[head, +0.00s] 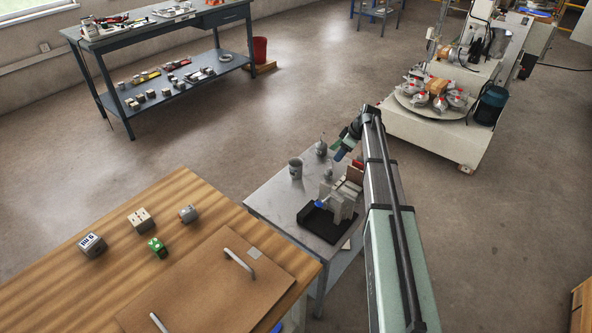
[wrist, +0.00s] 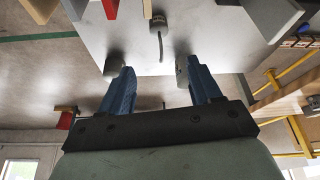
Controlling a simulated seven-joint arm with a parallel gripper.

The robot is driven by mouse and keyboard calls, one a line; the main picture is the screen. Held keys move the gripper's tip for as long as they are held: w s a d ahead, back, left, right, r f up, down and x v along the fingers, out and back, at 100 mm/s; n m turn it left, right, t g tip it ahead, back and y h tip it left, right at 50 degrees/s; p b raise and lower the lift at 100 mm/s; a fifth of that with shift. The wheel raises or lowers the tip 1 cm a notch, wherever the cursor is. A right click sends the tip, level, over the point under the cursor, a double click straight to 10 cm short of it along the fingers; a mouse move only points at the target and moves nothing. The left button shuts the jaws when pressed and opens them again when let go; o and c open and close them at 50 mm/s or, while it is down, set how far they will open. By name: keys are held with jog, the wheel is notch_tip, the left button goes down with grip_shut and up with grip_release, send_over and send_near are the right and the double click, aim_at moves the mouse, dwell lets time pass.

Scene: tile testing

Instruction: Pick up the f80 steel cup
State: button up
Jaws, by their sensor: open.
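Several small grey metal cups stand on a small steel table (head: 262,200) in the head view. The largest, a grey cup (head: 295,168) with a dark mark, is left of my gripper (head: 340,150). A second grey cup (head: 321,146) stands farther back, and a smaller grey piece (head: 328,174) is nearer. I cannot read which cup is f80. In the wrist view, my gripper's blue fingers (wrist: 158,82) are apart with nothing between them. One grey cup (wrist: 115,64) shows beyond the left fingertip and another (wrist: 182,70) by the right one. A grey cup with a thin handle (wrist: 157,20) is farther off.
A black tray-like base (head: 318,222) with a grey block-built apparatus (head: 342,200) takes up the steel table's near right part. A wooden table (head: 60,265) with small blocks and a handled board (head: 210,285) stands at left. A machine (head: 440,100) stands at right.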

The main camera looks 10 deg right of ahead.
jog(key=o, duration=0.6)
jog(key=shift+c, duration=0.2)
jog(key=n, duration=0.2)
send_near(296, 169)
jog(key=w+d+r, duration=0.1)
jog(key=d+r, duration=0.1)
jog(key=d, duration=0.1)
jog(key=w+a+r+n+g, duration=0.15)
jog(key=w+a, duration=0.25)
jog(key=a, duration=0.6)
jog(key=d+f+n+h, duration=0.1)
jog(key=f, duration=0.3)
jog(key=d+f+n+h, duration=0.1)
jog(key=f, duration=0.4)
jog(key=d+f+n+g+h, duration=0.1)
jog(key=d+f, duration=0.1)
jog(key=f, duration=0.3)
jog(key=shift+w+f+h, duration=0.15)
jog(key=shift+f+h, duration=0.05)
jog(key=shift+h, duration=0.1)
